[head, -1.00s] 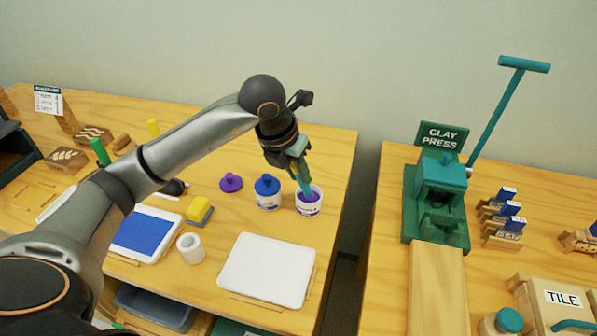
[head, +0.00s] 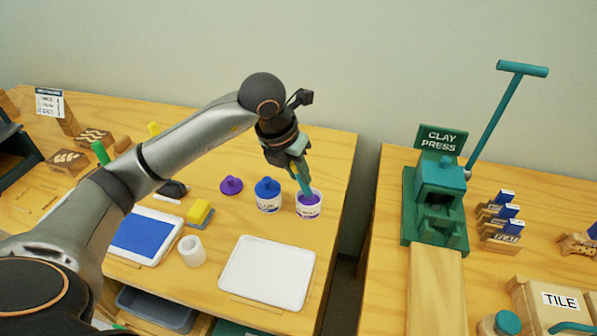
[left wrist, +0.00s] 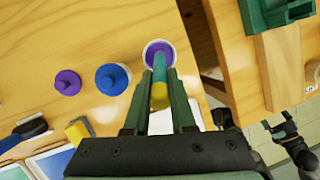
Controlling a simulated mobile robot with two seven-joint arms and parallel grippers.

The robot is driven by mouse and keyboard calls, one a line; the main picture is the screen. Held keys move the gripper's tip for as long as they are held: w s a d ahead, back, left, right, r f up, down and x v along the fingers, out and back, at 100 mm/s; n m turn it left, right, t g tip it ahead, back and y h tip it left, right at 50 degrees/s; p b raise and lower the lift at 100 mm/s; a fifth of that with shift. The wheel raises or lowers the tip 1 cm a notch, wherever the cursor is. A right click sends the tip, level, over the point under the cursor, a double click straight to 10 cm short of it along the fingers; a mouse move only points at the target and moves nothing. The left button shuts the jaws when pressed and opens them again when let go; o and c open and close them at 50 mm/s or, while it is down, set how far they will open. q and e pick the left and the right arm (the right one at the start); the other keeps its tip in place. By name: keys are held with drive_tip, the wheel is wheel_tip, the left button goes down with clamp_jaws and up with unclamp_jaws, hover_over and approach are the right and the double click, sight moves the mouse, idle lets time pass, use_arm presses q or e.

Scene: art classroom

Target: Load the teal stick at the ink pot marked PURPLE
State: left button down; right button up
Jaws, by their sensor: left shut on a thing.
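The ink pot with purple ink (head: 310,205) stands open near the right edge of the left table; its label is too small to read. My left gripper (head: 297,165) is shut on the teal stick (head: 304,182) above the pot. The stick points down, and its lower end is at or in the purple ink. In the left wrist view, the stick (left wrist: 160,68) with a yellow part reaches over the pot (left wrist: 150,50) between the fingers (left wrist: 160,112). How deep its tip is cannot be seen. My right gripper is not in view.
A purple lid (head: 231,185) and a blue-lidded pot (head: 268,195) stand left of the pot. A white tray (head: 267,272) lies in front, with a white cup (head: 191,250) to its left. The clay press (head: 437,200) stands on the right table, across a gap.

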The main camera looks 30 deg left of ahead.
use_arm(q)
drive_tip(key=shift+r+p, duration=1.8)
drive_tip(key=shift+r, duration=1.15)
